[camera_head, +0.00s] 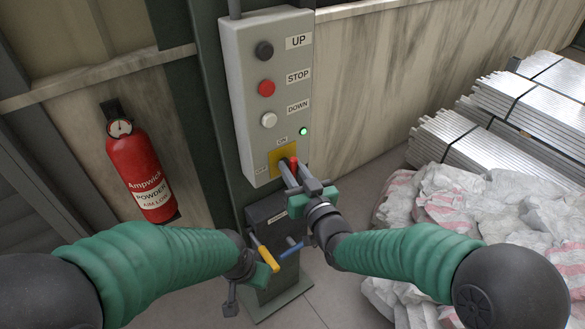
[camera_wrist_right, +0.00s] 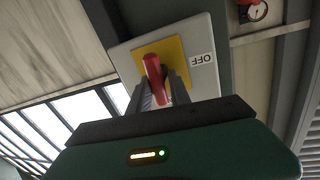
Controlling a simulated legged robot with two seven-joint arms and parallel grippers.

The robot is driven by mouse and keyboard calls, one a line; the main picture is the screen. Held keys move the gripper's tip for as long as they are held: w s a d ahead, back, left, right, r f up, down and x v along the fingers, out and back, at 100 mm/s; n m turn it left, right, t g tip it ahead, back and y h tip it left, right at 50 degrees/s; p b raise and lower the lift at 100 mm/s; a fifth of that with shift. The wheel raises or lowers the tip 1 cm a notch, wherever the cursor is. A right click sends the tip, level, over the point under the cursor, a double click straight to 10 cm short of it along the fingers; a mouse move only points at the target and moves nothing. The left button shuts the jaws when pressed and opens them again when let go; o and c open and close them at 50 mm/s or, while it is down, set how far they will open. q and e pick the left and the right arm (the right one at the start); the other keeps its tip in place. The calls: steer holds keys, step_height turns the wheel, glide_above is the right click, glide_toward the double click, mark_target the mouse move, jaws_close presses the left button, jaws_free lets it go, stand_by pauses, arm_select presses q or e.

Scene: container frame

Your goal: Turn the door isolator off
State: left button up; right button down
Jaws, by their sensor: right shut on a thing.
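The door isolator is a red handle (camera_head: 293,162) on a yellow plate (camera_head: 283,157), low on the grey control box (camera_head: 262,60). In the right wrist view the red handle (camera_wrist_right: 154,80) stands between the fingers of my right gripper (camera_wrist_right: 158,92), which is shut on it. An OFF label (camera_wrist_right: 202,58) shows beside the yellow plate (camera_wrist_right: 176,52). In the head view my right gripper (camera_head: 290,174) covers part of the handle. My left gripper (camera_head: 248,288) is low near the post, partly hidden by its wrist; its jaw state is unclear.
The box has UP, STOP (camera_head: 266,88) and DOWN buttons and a lit green lamp (camera_head: 303,131). A lower box carries a yellow lever (camera_head: 263,253) and a blue lever (camera_head: 291,249). A fire extinguisher (camera_head: 140,172) hangs left. White sacks (camera_head: 450,200) and metal bars (camera_head: 465,145) lie right.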

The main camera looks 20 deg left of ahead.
steer(key=m, duration=0.1)
steer(key=m+p, duration=0.1)
steer(key=m, duration=0.2)
steer(key=shift+w+d+r+g+p, duration=0.2)
steer(key=shift+w+r+g+p, duration=0.1)
steer(key=shift+g, duration=0.1)
steer(key=m+p, duration=0.2)
steer(key=m, duration=0.2)
steer(key=shift+w+d+g+p, duration=0.1)
steer(key=shift+g+p, duration=0.25)
steer(key=shift+g, duration=0.05)
steer(key=m+p, duration=0.1)
steer(key=m, duration=0.1)
steer(key=m+g+p, duration=0.1)
steer(key=p, duration=0.1)
steer(key=shift+w+d+f+m, duration=0.1)
steer(key=shift+f+m, duration=0.05)
steer(key=shift+m, duration=0.25)
steer(key=shift+f+m+g+y+p, duration=0.25)
steer(key=shift+m+g+y+p, duration=0.35)
steer(key=shift+m, duration=0.8)
steer(key=c, duration=1.5)
jaws_free()
steer(key=shift+c, duration=0.2)
steer(key=o, duration=0.4)
steer(key=shift+w+f, duration=0.2)
steer(key=shift+c, duration=0.2)
steer(key=shift+s+a, duration=0.1)
steer(key=shift+a, duration=0.15)
